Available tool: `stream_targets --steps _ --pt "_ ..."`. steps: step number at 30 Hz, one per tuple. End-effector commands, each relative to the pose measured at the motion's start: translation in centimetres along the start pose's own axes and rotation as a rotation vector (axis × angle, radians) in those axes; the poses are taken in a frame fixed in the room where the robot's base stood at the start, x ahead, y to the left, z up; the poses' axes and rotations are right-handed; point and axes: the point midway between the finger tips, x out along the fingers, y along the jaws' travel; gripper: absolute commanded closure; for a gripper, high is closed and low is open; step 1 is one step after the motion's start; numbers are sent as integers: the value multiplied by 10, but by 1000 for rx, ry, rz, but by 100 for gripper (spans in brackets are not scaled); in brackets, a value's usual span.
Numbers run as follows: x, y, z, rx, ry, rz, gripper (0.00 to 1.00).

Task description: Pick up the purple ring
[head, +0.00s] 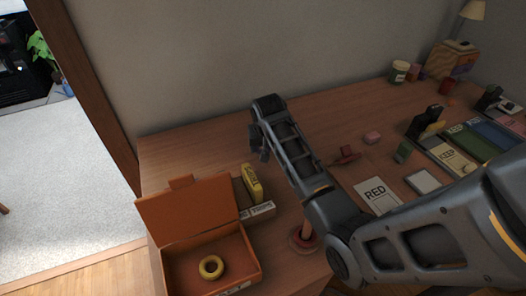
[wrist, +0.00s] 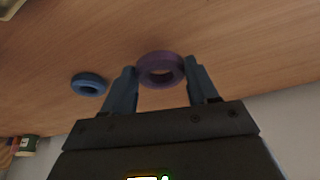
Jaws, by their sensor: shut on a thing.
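The purple ring (wrist: 160,59) lies between the two fingers of my gripper (wrist: 160,74) in the wrist view. The fingers are shut on its left and right sides. Wooden surface shows behind the ring; I cannot tell whether the ring touches it. In the head view my gripper (head: 263,148) is at the back left of the desk near the wall, and the purple ring is hidden there.
A blue ring (wrist: 90,77) lies beside the purple one in the wrist view. An open orange box (head: 188,213) holds a yellow ring (head: 211,276). A red-based wooden peg (head: 307,232) stands near my arm.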

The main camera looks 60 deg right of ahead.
Motion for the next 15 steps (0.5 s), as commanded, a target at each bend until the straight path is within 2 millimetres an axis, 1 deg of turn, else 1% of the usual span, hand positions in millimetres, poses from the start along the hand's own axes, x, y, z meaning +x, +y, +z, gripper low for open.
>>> stream_targets --steps 1,2,3,9,15 --pt "-10 -1 -5 -1 6 -2 70" --pt "-14 2 -8 1 5 -1 70" --pt "-17 14 -11 6 4 0 70" --pt "-40 59 -27 5 4 1 70" --pt "-58 94 -40 3 3 0 70"
